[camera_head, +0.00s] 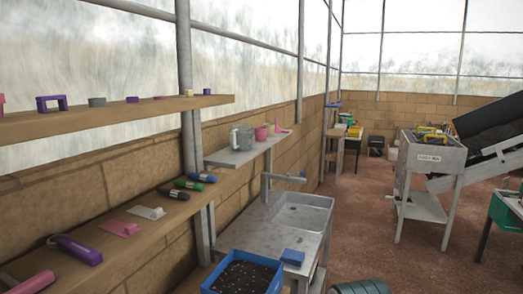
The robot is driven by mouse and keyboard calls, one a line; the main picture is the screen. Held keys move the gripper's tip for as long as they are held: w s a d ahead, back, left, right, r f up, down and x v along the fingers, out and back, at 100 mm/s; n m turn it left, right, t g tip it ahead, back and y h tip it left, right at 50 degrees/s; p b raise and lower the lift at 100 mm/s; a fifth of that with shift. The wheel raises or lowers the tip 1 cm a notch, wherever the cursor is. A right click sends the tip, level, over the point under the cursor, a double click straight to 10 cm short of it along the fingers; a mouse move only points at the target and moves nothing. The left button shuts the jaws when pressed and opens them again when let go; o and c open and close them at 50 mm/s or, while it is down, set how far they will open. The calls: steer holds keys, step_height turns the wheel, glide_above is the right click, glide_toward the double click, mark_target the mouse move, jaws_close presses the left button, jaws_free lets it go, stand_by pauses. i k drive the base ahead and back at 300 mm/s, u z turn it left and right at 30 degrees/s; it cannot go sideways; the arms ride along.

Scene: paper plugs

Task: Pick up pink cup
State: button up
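A small pink cup (261,133) stands upright on a short grey shelf (232,157) on the left wall, above the sink. A grey mug or jug (242,138) stands just left of it. A pink item with a thin spout-like part (280,127) is just right of it, too small to tell what it is. My gripper is not in view.
A long wooden shelf (120,117) with small blocks runs along the left wall. A lower shelf (165,213) holds colored tools. A metal sink table (300,215) and a blue tray of soil (245,272) stand below. The brown floor (370,220) is open at centre right.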

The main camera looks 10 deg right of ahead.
mark_target(260, 132)
steer(key=z, duration=0.3)
steer(key=k, duration=0.5)
steer(key=z, duration=1)
steer(key=i, duration=3)
steer(key=u, duration=1.6)
steer(key=i, duration=0.9)
steer(key=u, duration=1.05)
steer(key=i, duration=0.25)
steer(key=u, duration=0.05)
